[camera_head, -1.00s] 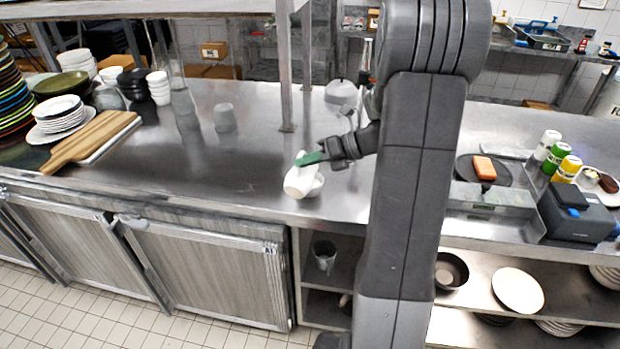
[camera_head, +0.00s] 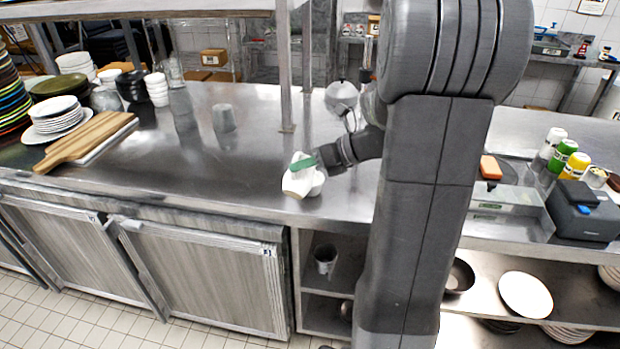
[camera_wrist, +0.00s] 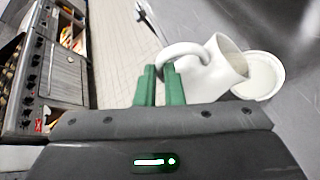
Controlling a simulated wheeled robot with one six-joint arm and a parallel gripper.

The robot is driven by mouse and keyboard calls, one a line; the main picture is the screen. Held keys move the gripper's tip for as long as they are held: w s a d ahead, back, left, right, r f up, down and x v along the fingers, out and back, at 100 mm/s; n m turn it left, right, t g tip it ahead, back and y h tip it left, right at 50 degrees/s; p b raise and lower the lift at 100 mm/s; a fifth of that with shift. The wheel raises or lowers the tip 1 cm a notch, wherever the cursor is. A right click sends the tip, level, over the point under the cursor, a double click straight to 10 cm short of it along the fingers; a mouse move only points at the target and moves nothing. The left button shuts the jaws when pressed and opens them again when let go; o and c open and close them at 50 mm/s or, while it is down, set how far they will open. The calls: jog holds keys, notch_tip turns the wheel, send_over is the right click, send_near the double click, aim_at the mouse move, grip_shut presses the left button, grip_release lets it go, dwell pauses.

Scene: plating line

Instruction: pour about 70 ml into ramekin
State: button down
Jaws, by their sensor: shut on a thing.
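My gripper (camera_head: 304,163) has green fingers, and they are shut on the handle of a white jug (camera_head: 295,184). In the wrist view the fingers (camera_wrist: 161,86) pinch the looped handle, and the jug (camera_wrist: 208,76) leans with its mouth towards the ramekin. The white ramekin (camera_wrist: 264,76) is right beside the jug's mouth; it also shows in the head view (camera_head: 318,182), partly hidden behind the jug. It stands on the steel counter near the front edge. I cannot make out any stream or the liquid level in either vessel.
The steel counter (camera_head: 240,160) is clear left of the jug, with a grey cup (camera_head: 223,119) further back. A wooden board (camera_head: 84,140) and stacked plates stand at far left. A shelf post (camera_head: 287,75) rises behind the jug. Bottles and a dark device (camera_head: 582,212) are at right.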

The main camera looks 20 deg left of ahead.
aim_at(296, 192)
dwell(0.3)
jog(key=shift+s+f+n+t+b, duration=0.5)
jog(key=shift+s+f+t+b, duration=0.15)
jog(key=shift+b, duration=0.5)
jog(key=shift+s+f+n+t+b, duration=0.1)
jog(key=shift+s+n+t+b, duration=0.3)
jog(key=shift+n+t+b, duration=0.45)
jog(key=s+f+b, duration=0.1)
jog(key=b, duration=0.2)
jog(key=s+f+n+t+b, duration=0.1)
jog(key=f+b, duration=0.1)
jog(key=b, duration=0.1)
jog(key=shift+s+d+f, duration=0.1)
jog(key=shift+s, duration=0.05)
jog(key=shift+s+d+f+n+t+y+b, duration=0.2)
jog(key=shift+s+f+n+t+b, duration=0.5)
jog(key=shift+b, duration=1.3)
jog(key=shift+s+a+f+n+t+y+b, duration=0.2)
jog(key=shift+s+f+n+t+b, duration=0.5)
jog(key=shift+b, duration=1.3)
jog(key=shift+s+d+f+n+t+y+b, duration=0.1)
jog(key=shift+s+f+n+t+y+b, duration=0.3)
jog(key=shift+f+b, duration=1.1)
